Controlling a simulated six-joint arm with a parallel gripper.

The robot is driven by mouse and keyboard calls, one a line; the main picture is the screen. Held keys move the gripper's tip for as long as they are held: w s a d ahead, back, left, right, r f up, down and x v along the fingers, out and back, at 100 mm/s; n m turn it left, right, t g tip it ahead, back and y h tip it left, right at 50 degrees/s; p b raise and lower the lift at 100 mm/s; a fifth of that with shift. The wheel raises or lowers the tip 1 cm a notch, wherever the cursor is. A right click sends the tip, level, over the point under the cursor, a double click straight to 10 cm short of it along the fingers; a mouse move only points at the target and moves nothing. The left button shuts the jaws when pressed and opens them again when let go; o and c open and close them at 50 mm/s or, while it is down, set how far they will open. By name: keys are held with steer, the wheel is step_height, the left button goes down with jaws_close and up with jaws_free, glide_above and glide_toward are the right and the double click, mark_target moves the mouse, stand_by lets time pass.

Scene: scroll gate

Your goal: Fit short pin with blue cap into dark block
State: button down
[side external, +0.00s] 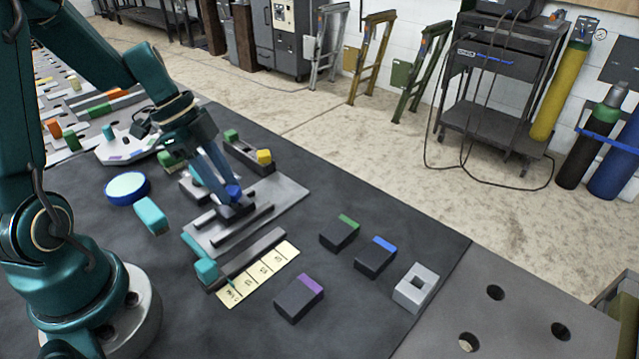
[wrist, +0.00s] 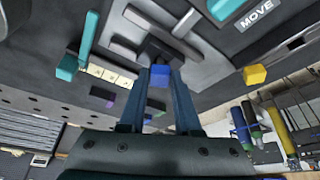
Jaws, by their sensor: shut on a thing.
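My gripper (side external: 229,187) is low over the grey plate (side external: 290,192), shut on the pin with the blue cap (side external: 233,193). In the wrist view the blue cap (wrist: 158,74) shows between the fingertips of my gripper (wrist: 160,84). The pin's shaft is hidden below the cap. A dark block (side external: 235,210) is directly under the cap on the plate; it also shows just beyond the cap in the wrist view (wrist: 168,53). I cannot tell how far the pin is in the block.
Dark rails lie on the plate beside the block. A yellow cap (side external: 264,156) stands behind, and a teal block (side external: 206,271) is by the label strip (side external: 262,277). Striped dark blocks (side external: 375,257) and a grey holed block (side external: 415,288) sit to the right. The mat between has free room.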

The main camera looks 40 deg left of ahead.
steer(key=shift+f, duration=0.7)
stand_by(0.3)
steer(key=shift+c, duration=0.2)
jaws_free()
steer(key=shift+r, duration=0.15)
steer(key=shift+r, duration=3.35)
